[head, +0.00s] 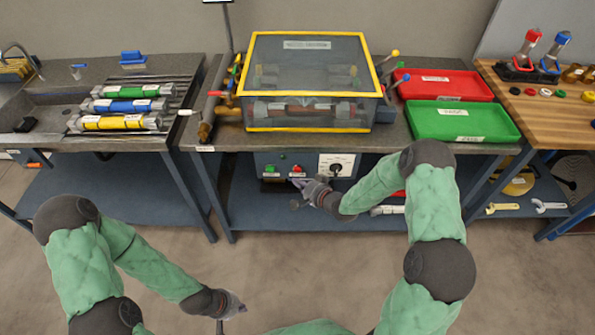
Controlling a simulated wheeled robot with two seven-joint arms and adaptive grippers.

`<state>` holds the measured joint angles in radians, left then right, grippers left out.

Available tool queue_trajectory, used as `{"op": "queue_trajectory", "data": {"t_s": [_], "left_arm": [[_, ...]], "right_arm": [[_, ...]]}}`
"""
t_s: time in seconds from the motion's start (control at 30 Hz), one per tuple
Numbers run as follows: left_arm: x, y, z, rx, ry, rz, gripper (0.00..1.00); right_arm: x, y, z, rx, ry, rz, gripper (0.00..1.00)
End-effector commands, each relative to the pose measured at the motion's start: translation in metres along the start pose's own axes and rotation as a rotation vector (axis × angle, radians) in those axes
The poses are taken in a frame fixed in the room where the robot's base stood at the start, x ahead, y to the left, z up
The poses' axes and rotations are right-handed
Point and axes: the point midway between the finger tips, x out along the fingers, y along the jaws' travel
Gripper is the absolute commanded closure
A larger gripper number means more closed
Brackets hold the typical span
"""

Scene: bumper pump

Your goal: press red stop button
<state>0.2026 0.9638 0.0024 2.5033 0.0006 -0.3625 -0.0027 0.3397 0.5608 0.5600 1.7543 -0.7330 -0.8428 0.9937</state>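The red stop button (296,168) is on the blue-grey control panel (315,174) under the middle bench, to the right of a green button (270,168). My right gripper (298,183) is in front of the panel, its tips just below the red button in the picture. I cannot tell whether it touches the panel, and its fingers are too small to show whether they are open or shut. My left gripper (240,308) is low at the front, over the floor and away from the panel. Its finger state is unclear.
A white dial plate (336,165) is on the panel, right of the red button. Above, a yellow-framed clear guard box (308,55) stands on the bench. A red tray (443,86) and green tray (462,121) sit to its right. Open floor lies in front.

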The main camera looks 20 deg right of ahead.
Motion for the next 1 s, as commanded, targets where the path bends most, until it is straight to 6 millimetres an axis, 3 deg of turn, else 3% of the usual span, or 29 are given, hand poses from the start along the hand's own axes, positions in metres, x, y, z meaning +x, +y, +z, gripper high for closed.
{"op": "queue_trajectory", "data": {"t_s": [0.4,1.0], "left_arm": [[-0.006,0.002,0.000,0.000,0.000,0.000,1.00],[-0.006,0.002,0.000,0.000,0.000,0.000,1.00]], "right_arm": [[-0.022,-0.001,0.022,0.000,0.001,0.000,1.00],[-0.023,0.000,0.023,-0.001,0.001,-0.001,1.00]]}}
